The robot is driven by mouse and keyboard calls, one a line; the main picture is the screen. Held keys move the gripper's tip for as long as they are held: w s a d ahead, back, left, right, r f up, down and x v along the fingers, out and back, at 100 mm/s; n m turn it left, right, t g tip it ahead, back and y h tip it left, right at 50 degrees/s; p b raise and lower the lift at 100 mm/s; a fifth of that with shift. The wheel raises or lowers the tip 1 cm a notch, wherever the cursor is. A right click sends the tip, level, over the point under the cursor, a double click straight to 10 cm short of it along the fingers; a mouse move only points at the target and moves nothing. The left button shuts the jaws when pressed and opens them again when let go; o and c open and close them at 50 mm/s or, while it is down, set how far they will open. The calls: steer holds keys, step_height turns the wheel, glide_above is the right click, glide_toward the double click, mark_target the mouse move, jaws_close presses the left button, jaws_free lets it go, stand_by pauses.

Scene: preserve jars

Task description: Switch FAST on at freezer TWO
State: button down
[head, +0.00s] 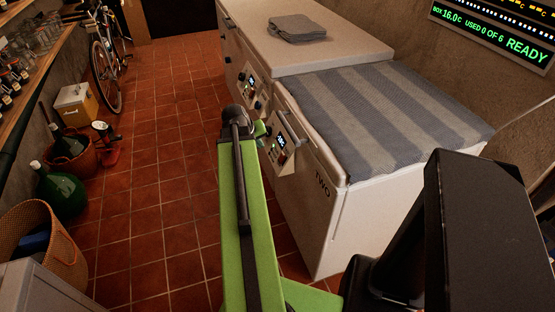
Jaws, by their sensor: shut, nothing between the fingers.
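Freezer TWO (330,215) is the nearer white chest, with "TWO" on its front and a striped grey blanket on its closed lid. Its control panel (290,163) is on the front at the left, with a small lit display (281,141) and a green light. The FAST label and the state of its switch are too small to read. My green arm reaches forward to the panel's left. My gripper (263,130) shows only in small part beyond the arm's dark end, close to the panel's upper left edge. It is shut and empty; whether it touches the panel cannot be told.
Another white freezer (290,50) with its own panel (249,88) and a folded cloth (298,28) stands behind. A wall display (500,30) reads READY. Baskets, a green demijohn (61,190) and a bicycle (103,62) line the left. The tiled floor (150,190) between is clear.

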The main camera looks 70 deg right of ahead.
steer(key=shift+s+d, duration=0.25)
steer(key=shift+s, duration=0.2)
steer(key=b, duration=0.9)
glide_toward(281, 155)
step_height(281, 155, down, 4)
steer(key=w, duration=0.3)
steer(key=shift+s+d+f+b, duration=0.2)
steer(key=shift+s+d+b, duration=0.05)
steer(key=shift+s+d, duration=0.55)
steer(key=shift+s+d+f+b, duration=0.15)
steer(key=shift+s+d+b, duration=0.05)
steer(key=shift+s+d, duration=0.55)
steer(key=shift+a, duration=0.1)
